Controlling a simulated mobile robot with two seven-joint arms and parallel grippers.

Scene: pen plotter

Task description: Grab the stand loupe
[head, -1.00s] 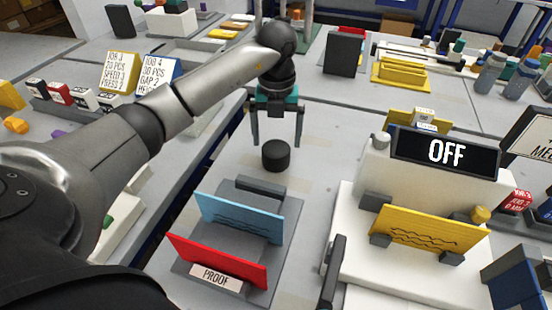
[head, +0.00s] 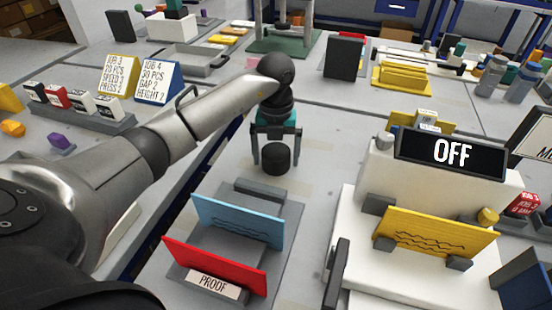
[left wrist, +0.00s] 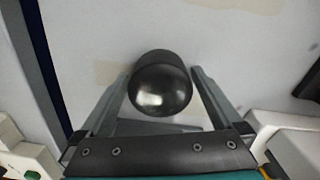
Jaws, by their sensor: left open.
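The stand loupe (head: 276,158) is a short black cylinder standing on the grey table, behind the blue plate. My left gripper (head: 276,168) is open, pointing down, with one finger on each side of the loupe. In the left wrist view the loupe (left wrist: 161,84) shows a shiny rounded top and lies between the two open fingers (left wrist: 160,85). Gaps show on both sides near its lower part; I cannot tell whether the fingertips touch it. My right gripper is not in view.
A rack in front of the loupe holds a blue plate (head: 238,220) and a red plate (head: 213,265). A white machine (head: 365,235) with an OFF display (head: 450,152) and a yellow plate (head: 435,236) stands to the right. The table behind the gripper is mostly clear.

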